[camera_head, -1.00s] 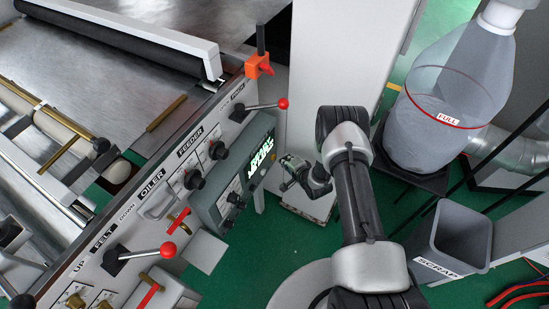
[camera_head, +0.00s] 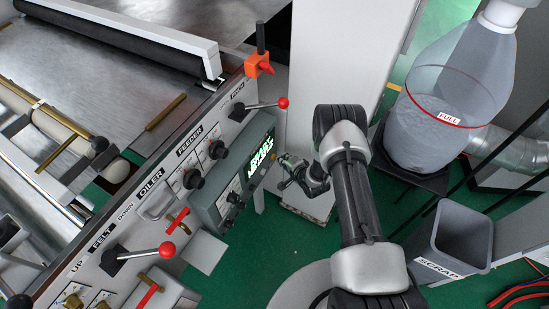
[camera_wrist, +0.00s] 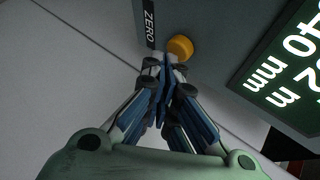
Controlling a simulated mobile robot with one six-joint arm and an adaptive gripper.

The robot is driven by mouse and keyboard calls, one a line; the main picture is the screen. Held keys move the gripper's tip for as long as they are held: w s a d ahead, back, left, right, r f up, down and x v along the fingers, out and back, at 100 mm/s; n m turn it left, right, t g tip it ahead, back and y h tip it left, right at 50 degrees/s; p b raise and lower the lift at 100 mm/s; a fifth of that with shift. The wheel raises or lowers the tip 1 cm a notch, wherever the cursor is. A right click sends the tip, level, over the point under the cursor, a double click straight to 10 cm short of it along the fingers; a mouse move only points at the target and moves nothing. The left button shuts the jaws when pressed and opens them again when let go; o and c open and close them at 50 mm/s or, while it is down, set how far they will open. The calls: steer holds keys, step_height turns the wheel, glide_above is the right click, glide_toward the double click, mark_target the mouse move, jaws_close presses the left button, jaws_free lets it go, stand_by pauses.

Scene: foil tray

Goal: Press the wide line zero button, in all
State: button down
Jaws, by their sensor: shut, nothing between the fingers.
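In the wrist view a round orange-yellow button (camera_wrist: 180,47) sticks out of a grey panel face beside a black label reading ZERO (camera_wrist: 149,22). A lit green display (camera_wrist: 290,70) with white digits and the units mm and m lies to its right. My gripper (camera_wrist: 167,62) is shut and empty, its fingertips right at the button and overlapping its lower edge in the picture. I cannot tell whether they touch it. In the head view my gripper (camera_head: 283,160) is at the right side of the grey control box (camera_head: 208,213), close to its display (camera_head: 262,152). The button is not clear there.
Levers with red knobs (camera_head: 283,103) (camera_head: 167,250) and black dials (camera_head: 193,179) stand out from the machine's side. An orange clamp (camera_head: 258,66) is above the box. A white column (camera_head: 325,60) stands behind my gripper. A grey scrap bin (camera_head: 455,235) and clear bag (camera_head: 440,110) are at right.

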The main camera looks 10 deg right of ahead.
steer(key=shift+w+a, duration=0.25)
steer(key=shift+a, duration=0.15)
stand_by(0.6)
steer(key=shift+s+d, duration=0.55)
steer(key=shift+d, duration=0.15)
steer(key=shift+d, duration=0.1)
steer(key=s+d, duration=0.1)
steer(key=d, duration=0.1)
steer(key=s+d, duration=0.2)
stand_by(0.5)
stand_by(0.6)
